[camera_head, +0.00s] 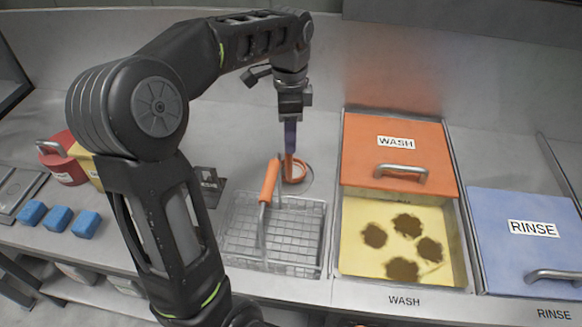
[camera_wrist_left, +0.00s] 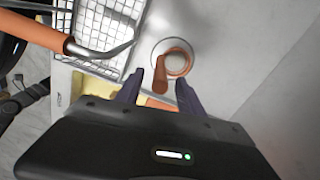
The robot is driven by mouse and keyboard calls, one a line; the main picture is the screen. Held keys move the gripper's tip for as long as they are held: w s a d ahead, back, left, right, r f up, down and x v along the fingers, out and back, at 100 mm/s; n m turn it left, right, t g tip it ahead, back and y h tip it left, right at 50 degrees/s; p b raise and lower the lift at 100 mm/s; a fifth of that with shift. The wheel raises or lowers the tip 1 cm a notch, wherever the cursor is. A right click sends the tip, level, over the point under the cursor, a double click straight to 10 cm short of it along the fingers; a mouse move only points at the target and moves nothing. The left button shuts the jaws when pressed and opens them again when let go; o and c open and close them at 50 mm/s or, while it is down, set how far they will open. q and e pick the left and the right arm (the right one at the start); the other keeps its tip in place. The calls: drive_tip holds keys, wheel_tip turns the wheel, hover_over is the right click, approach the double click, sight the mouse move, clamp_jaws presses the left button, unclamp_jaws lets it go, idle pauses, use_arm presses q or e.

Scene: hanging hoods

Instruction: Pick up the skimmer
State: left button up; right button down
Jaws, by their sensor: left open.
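An orange handle, which looks like the skimmer's (camera_head: 289,166), stands up at an orange ring (camera_head: 300,172) on the counter behind the wire basket. Its lower end is hidden. In the left wrist view the handle (camera_wrist_left: 160,74) points toward the camera, with the round orange ring (camera_wrist_left: 178,62) behind it. My left gripper (camera_head: 290,150) points down just above it. Its two purple fingers are open, and in the left wrist view (camera_wrist_left: 158,86) the handle shows between them. I cannot tell whether they touch it. My right gripper is not in view.
A wire basket (camera_head: 300,235) with its own orange handle (camera_head: 269,182) sits close in front. To the right are the orange WASH lid (camera_head: 400,150), a yellow basin (camera_head: 365,262) with brown patches and the blue RINSE lid (camera_head: 505,260). Blue blocks (camera_head: 58,218) lie at left.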

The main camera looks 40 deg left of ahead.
use_arm(q)
wheel_tip(320, 180, down, 4)
drive_tip(key=shift+f+p, duration=0.1)
drive_tip(key=shift+p, duration=0.2)
idle(0.4)
clamp_jaws()
idle(1.3)
